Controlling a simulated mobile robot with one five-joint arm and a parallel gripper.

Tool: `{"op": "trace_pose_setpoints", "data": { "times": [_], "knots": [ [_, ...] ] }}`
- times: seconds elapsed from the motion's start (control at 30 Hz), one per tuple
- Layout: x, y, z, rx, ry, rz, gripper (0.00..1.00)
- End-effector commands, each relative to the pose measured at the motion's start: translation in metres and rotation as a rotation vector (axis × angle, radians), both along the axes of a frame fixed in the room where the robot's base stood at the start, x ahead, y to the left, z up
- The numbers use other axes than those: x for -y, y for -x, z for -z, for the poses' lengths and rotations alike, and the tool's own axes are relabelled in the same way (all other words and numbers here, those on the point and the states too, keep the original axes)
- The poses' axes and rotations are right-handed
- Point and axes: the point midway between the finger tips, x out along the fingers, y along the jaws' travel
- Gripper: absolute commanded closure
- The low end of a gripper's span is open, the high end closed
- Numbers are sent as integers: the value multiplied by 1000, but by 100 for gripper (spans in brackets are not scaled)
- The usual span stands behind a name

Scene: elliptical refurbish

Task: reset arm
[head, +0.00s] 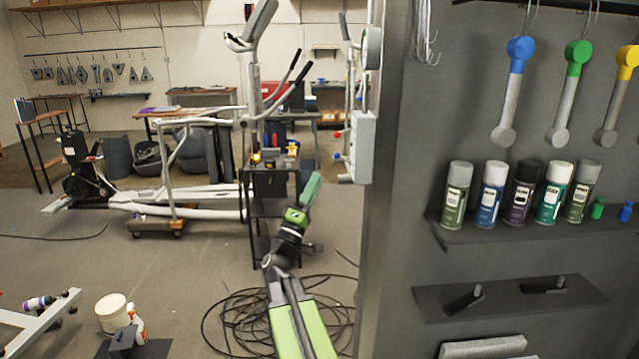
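My arm comes up from the bottom centre of the head view, with a lime-green link and a dark wrist. My gripper (310,190) is at its end, in mid-air left of the dark wall panel and pointing up and away. A dull green, elongated shape shows at its tip. I cannot tell whether this is the fingers or something held in them. The two fingertips cannot be made out separately.
The dark panel (395,200) fills the right side. Its shelf (480,238) holds several spray cans, and blue, green and yellow-ended parts hang above. An elliptical machine (190,205) and a small dark cart (268,205) stand behind. Black cable (235,320) lies coiled on the floor.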

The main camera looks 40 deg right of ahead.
Motion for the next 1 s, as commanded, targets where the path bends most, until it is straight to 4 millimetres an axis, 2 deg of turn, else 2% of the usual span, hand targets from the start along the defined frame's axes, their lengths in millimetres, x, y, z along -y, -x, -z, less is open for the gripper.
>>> {"op": "trace_pose_setpoints", "data": {
  "times": [0.5,0.57,0.63,0.77,0.87,1.0],
  "knots": [
    [-4,-3,-2,0,1,-6,72],
    [-13,-9,-6,0,0,-22,72],
    [-30,-21,-12,1,0,-52,72],
    [-78,-48,-22,21,-51,-143,72],
    [-95,-53,-2,90,-219,-181,72],
    [-111,-52,38,147,-468,-177,72]
  ]
}}
